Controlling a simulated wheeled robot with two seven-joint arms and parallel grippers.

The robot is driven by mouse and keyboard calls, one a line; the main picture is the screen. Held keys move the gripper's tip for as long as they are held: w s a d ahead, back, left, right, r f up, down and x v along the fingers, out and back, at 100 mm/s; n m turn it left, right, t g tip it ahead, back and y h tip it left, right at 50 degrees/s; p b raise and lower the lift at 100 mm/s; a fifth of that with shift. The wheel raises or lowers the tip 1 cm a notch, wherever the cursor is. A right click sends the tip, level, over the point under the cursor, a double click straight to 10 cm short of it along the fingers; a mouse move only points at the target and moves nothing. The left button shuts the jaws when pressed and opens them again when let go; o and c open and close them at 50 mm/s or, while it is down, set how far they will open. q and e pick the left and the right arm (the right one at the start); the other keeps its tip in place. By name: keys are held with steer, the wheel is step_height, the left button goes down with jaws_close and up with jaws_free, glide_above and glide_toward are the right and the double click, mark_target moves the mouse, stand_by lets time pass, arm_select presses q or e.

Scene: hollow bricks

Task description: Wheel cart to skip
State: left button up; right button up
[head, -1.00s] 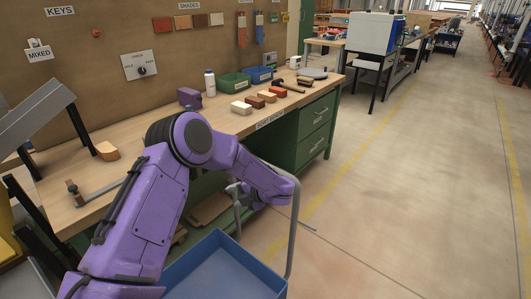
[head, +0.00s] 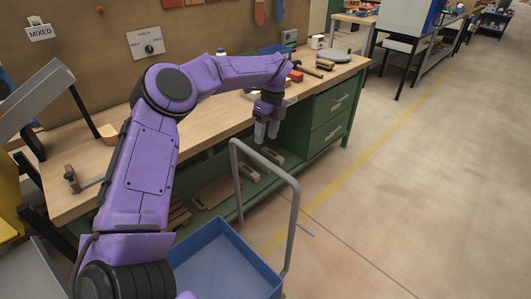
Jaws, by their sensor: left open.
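The cart shows at the bottom centre as a blue tray (head: 225,262) with a grey tube handle (head: 294,215) rising from its far end. My left gripper (head: 267,131) hangs open and empty above the handle's top bar, apart from it, just in front of the workbench edge. My left arm comes in from the left and reaches over the bench. The cart's wheels are hidden. No skip can be made out. My right gripper is out of view.
A wooden workbench (head: 80,150) with green drawers (head: 329,118) runs along the left. Bricks and a hammer lie on its top. Open concrete floor (head: 430,180) with a yellow line lies to the right. Further benches stand at the back.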

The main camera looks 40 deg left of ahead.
mark_target(263, 158)
arm_select(q)
steer(key=f, duration=0.2)
steer(key=s+f+p, duration=0.1)
steer(key=f, duration=0.5)
steer(key=shift+s+f, duration=0.2)
steer(key=shift+s, duration=0.1)
steer(key=shift+d, duration=0.1)
jaws_close()
